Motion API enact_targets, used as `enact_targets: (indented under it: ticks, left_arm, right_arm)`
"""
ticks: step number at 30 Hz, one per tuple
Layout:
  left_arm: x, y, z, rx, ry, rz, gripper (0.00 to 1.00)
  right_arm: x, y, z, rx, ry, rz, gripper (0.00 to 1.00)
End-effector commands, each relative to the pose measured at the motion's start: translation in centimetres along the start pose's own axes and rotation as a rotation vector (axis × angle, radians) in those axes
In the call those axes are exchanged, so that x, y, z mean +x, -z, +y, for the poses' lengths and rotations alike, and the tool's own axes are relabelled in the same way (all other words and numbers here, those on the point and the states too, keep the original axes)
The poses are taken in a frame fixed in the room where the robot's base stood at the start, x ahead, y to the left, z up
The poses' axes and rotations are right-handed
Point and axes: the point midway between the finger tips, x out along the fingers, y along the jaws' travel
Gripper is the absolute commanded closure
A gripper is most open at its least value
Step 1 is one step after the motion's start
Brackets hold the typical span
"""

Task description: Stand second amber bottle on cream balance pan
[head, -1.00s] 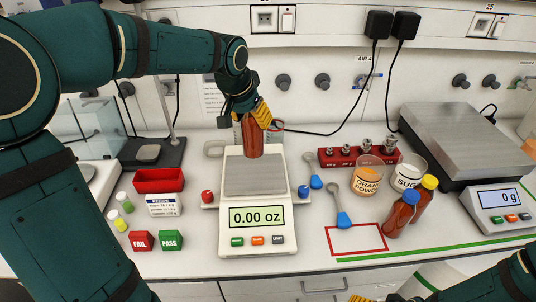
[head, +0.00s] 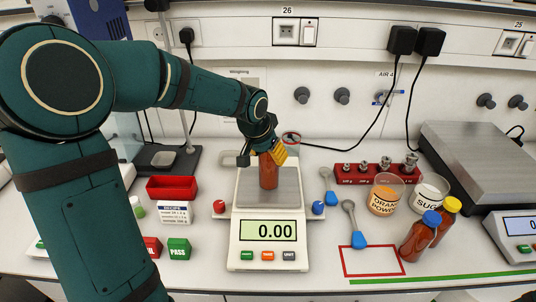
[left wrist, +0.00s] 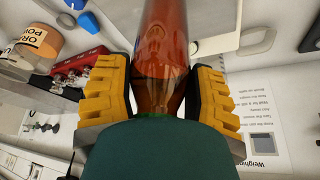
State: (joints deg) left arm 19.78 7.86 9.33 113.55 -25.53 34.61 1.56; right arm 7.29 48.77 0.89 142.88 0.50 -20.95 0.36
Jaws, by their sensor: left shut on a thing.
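My left gripper (head: 270,157) is shut on an amber bottle (head: 268,173) and holds it upright over the back part of the cream balance's pan (head: 286,186). In the left wrist view the bottle (left wrist: 164,50) sits between the yellow fingers of my left gripper (left wrist: 160,90). I cannot tell whether the bottle's base touches the pan. The cream balance (head: 268,246) reads 0.00. The bottle's top is hidden by the gripper. My right gripper is not in view.
An amber bottle with a blue cap (head: 418,238) and one with a yellow cap (head: 447,212) stand at the right. Near them are an orange powder beaker (head: 384,199), a sugar beaker (head: 430,193) and a red weight block (head: 352,172). A red bin (head: 170,189) stands left of the balance.

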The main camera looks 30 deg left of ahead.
Motion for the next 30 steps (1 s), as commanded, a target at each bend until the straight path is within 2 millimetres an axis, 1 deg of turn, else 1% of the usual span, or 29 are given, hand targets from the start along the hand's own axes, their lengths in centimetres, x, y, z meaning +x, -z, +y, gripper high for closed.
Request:
enact_targets:
  ticks: [6, 10, 11, 12, 13, 24, 26, 30]
  left_arm:
    - [-0.1, 0.1, 0.0, 0.000, 0.000, 0.002, 0.87]
    - [0.3, -0.1, 0.0, 0.000, 0.000, 0.002, 0.87]
    - [0.2, -0.1, 0.0, 0.000, 0.000, 0.001, 0.34]
    - [0.2, -0.1, 0.0, 0.000, 0.000, 0.001, 0.20]
    - [0.2, -0.1, 0.0, 0.000, 0.000, 0.001, 0.16]
    - [-0.1, 0.1, 0.0, 0.000, 0.000, 0.001, 0.16]
    - [-0.6, 0.1, 0.0, 0.000, 0.001, 0.002, 0.16]
    - [-3.0, 0.1, 0.0, -0.001, 0.002, 0.004, 0.16]
  right_arm:
    - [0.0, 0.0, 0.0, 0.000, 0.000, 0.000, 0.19]
    - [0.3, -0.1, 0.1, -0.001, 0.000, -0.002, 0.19]
    - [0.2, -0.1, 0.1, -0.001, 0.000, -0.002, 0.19]
    - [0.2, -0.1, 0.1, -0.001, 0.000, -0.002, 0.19]
    - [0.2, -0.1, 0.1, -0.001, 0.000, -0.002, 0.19]
    - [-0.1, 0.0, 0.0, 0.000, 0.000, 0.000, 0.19]
    - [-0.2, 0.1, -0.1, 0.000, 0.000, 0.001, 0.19]
    - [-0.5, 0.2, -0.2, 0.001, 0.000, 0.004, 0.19]
